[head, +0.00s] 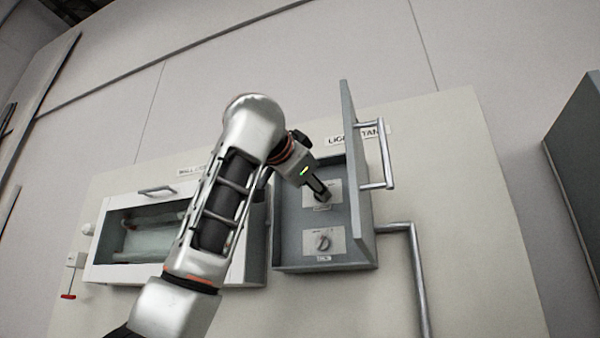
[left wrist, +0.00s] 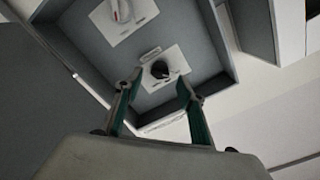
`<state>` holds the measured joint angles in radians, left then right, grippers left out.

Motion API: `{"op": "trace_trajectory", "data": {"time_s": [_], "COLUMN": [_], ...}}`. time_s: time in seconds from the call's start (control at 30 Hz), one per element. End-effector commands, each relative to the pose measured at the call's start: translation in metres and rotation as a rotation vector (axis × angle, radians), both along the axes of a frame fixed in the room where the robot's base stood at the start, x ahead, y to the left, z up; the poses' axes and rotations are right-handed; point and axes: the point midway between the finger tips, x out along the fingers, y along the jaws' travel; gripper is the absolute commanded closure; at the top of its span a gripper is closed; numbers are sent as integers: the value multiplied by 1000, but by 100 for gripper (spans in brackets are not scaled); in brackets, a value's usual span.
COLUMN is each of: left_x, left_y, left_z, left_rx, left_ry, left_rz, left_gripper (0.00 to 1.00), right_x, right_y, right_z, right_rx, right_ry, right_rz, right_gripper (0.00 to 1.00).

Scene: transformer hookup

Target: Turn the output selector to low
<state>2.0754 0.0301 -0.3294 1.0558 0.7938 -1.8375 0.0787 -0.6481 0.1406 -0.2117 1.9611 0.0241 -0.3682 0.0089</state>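A grey open box (head: 286,240) on the wall panel holds two dials on white plates, one above the other. Their small labels are too blurred to read, so I cannot tell which is the output selector. My left gripper (head: 319,194) is at the upper plate (head: 336,187) and mostly hides its dial. In the left wrist view the gripper (left wrist: 158,84) is open, its fingertips on either side of a black knob (left wrist: 160,69), with a visible gap. The lower dial (head: 323,241) is uncovered; a second pale dial (left wrist: 121,11) shows at the wrist view's top. My right gripper is out of view.
The box's door (head: 352,165) stands open on the right, with a bar handle (head: 387,155). A windowed cabinet (head: 150,235) is to the left, partly behind my left arm. A red-handled valve (head: 68,296) hangs at far left. A grey pipe (head: 416,270) runs down at right.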

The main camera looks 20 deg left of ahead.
Motion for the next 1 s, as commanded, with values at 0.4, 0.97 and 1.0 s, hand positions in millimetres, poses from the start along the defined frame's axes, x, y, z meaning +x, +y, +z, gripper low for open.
{"op": "trace_trajectory", "data": {"time_s": [0.4, 0.97, 1.0], "left_x": [-76, -90, -90], "left_y": [1, 3, 3], "left_z": [0, 0, 0], "left_rx": [1, 0, 0], "left_ry": [-1, 1, 1], "left_rz": [-4, -1, -1], "left_gripper": [61, 61, 61], "right_x": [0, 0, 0], "right_y": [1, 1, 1], "right_z": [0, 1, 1], "right_rx": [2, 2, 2], "right_ry": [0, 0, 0], "right_rz": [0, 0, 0], "right_gripper": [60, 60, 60]}}
